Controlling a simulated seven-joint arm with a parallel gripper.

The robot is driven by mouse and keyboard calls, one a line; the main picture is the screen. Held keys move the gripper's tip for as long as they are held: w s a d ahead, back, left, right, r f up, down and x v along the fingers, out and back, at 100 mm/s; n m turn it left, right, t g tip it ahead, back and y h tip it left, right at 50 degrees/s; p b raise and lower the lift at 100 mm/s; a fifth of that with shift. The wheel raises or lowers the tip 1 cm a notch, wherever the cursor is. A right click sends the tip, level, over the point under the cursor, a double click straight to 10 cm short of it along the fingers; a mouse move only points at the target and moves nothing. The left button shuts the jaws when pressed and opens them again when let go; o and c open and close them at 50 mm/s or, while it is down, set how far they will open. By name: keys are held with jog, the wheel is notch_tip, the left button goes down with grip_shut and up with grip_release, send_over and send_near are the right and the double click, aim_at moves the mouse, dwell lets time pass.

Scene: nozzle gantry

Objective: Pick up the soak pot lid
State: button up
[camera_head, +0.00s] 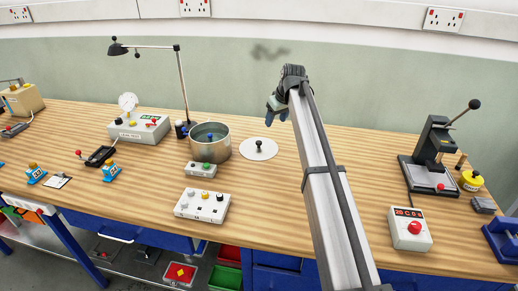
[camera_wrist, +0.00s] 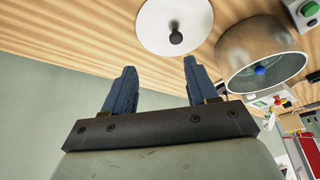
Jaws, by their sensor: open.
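The soak pot lid (camera_head: 253,150) is a pale round disc with a dark knob (camera_head: 259,146), lying flat on the wooden bench to the right of the metal pot. In the wrist view the lid (camera_wrist: 157,22) shows above the fingers, its dark knob (camera_wrist: 176,37) facing the camera. The soak pot (camera_head: 221,145) is open, with a blue ball-shaped thing (camera_head: 211,135) inside. My gripper (camera_head: 277,103) is in the air beyond and right of the lid. In the wrist view my gripper (camera_wrist: 160,78) has its two blue fingers apart, with nothing between them.
A small box with a green button (camera_head: 201,169) stands in front of the pot, and a white switch box (camera_head: 202,204) is nearer. A desk lamp (camera_head: 183,85) rises behind the pot. A press (camera_head: 433,150) stands at right. Bench around the lid's front is clear.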

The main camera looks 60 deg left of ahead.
jog(key=s+a, duration=0.1)
jog(key=s, duration=0.1)
send_over(259, 142)
jog(key=d, duration=0.3)
jog(key=f, duration=0.8)
jog(key=shift+w+f, duration=0.2)
jog(key=shift+w, duration=0.2)
jog(key=shift+s+a+x, duration=0.1)
jog(key=shift+s+x, duration=0.05)
jog(key=shift+x, duration=0.7)
jog(key=shift+s+a+x, duration=0.1)
jog(key=shift+s+x, duration=0.05)
jog(key=shift+x, duration=0.75)
jog(key=shift+s+a+x, duration=0.1)
jog(key=shift+s+x, duration=0.05)
jog(key=shift+x, duration=0.7)
jog(key=shift+r, duration=0.15)
jog(key=shift+c, duration=0.2)
grip_shut()
